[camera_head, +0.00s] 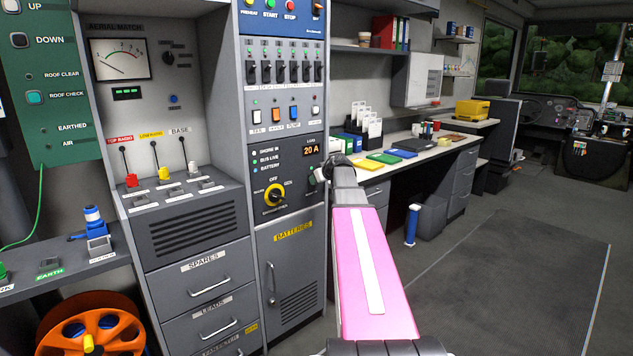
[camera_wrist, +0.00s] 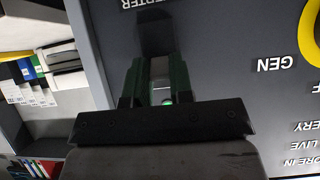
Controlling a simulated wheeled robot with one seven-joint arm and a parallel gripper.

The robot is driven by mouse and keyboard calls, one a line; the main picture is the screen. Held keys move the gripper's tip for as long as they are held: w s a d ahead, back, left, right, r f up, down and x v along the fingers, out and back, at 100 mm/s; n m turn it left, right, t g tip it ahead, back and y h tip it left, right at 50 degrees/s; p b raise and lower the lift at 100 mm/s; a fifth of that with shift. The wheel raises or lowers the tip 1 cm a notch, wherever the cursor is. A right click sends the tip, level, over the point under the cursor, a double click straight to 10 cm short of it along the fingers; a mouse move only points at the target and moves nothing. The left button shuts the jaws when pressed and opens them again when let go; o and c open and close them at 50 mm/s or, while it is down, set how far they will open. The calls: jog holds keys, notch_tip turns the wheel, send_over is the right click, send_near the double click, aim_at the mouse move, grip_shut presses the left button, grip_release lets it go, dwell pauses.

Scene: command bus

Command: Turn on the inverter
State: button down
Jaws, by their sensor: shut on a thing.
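The charger panel (camera_head: 290,165) has a yellow rotary selector (camera_head: 274,196) and a 20 A display (camera_head: 311,149). The inverter control (camera_wrist: 160,68) is at the panel's right side, under lettering ending in "RTER" in the upside-down wrist view. It shows only as a small grey piece between my fingers. My gripper (camera_wrist: 160,85) is shut on it, close against the panel face. My arm hides much of this area in the head view, and I cannot tell the switch's position.
Left are the aerial levers (camera_head: 163,172) and an orange cable reel (camera_head: 90,325). Rocker switches (camera_head: 275,114) sit above the panel, and the batteries cabinet (camera_head: 290,262) is below. A desk (camera_head: 410,162) with folders stands behind my arm. The floor (camera_head: 500,270) at right is clear.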

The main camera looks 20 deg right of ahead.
jog(key=c, duration=1)
grip_release()
jog(key=v, duration=1)
jog(key=shift+s+r, duration=0.25)
jog(key=shift+r, duration=0.05)
